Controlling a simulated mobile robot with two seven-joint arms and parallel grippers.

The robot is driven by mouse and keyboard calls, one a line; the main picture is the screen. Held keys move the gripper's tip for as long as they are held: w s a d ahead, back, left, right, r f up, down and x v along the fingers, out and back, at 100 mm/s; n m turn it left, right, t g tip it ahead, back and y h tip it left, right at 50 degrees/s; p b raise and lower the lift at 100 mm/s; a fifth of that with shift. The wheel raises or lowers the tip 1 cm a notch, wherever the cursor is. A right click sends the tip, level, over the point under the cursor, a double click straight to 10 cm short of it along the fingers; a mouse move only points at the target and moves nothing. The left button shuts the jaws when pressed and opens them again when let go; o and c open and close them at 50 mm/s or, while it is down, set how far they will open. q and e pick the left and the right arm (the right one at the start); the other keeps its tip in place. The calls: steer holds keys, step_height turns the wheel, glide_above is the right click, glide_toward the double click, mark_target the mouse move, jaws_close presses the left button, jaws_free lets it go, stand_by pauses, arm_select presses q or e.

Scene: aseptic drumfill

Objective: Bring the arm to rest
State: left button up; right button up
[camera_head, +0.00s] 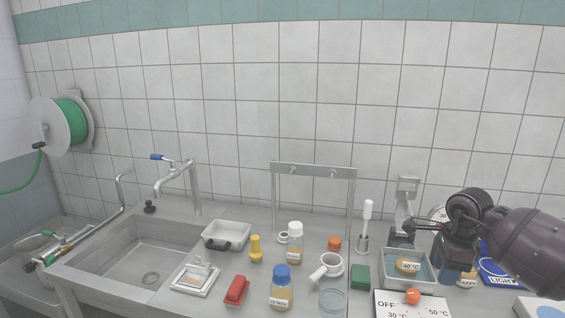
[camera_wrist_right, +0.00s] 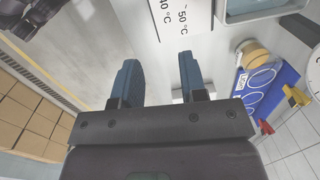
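My right arm comes in from the right in the head view. Its gripper (camera_head: 452,275) hangs over the right part of the counter, beside the water bath with the 40 °C label (camera_head: 408,283). In the right wrist view the two blue fingers of my right gripper (camera_wrist_right: 158,62) stand apart with nothing between them. My left gripper is not in view.
The temperature panel (camera_head: 385,304) with an orange knob (camera_head: 412,297) is at the front. A sink (camera_head: 140,262) is at left.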

steer(key=w+a+r+m+t+y, duration=0.2)
steer(key=a+r+m+t+y, duration=0.3)
steer(key=a+y, duration=0.35)
steer(key=w+a+r+m+t+y, duration=0.2)
steer(key=a+r+m+y, duration=0.4)
steer(key=a, duration=0.4)
steer(key=s+d+f+m+t+h, duration=0.5)
steer(key=f+m, duration=0.4)
steer(key=m, duration=0.6)
steer(key=s+d+f+m+t+h, duration=0.2)
steer(key=f+m+t+h, duration=0.45)
steer(key=m, duration=0.85)
steer(key=s+d+f+m+g+h, duration=0.1)
steer(key=s+f+m+g, duration=0.2)
steer(key=s+f, duration=0.7)
steer(key=s+d+f+m+g+h, duration=0.1)
steer(key=s+f+m+g, duration=0.3)
steer(key=s+f, duration=0.6)
steer(key=s+m+h, duration=0.1)
steer(key=s, duration=0.2)
steer(key=shift+d+f+m+h, duration=0.2)
steer(key=shift+d+m+h, duration=0.1)
steer(key=shift+d, duration=0.05)
